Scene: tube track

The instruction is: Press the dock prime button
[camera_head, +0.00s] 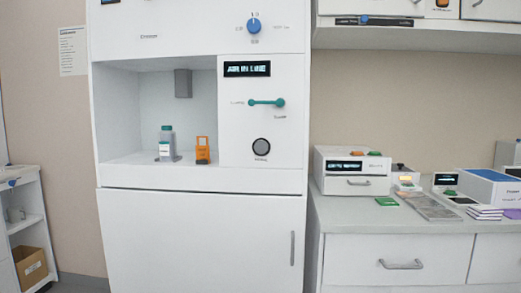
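A tall white machine (202,246) with a recessed bay fills the left middle of the head view. On its front panel, right of the bay, is a dark round button (261,146) with a light rim. The small label under it is too blurred to read, so I cannot tell whether it names dock prime. Above the button are a teal lever (266,102) lying level, a lit display (246,69) and a blue knob (254,25). Neither gripper shows.
A counter (345,212) on the right holds a white drawer device (350,171), several small instruments and flat items. A shelf unit with a cardboard box (31,266) stands far left. Nothing blocks the view of the panel.

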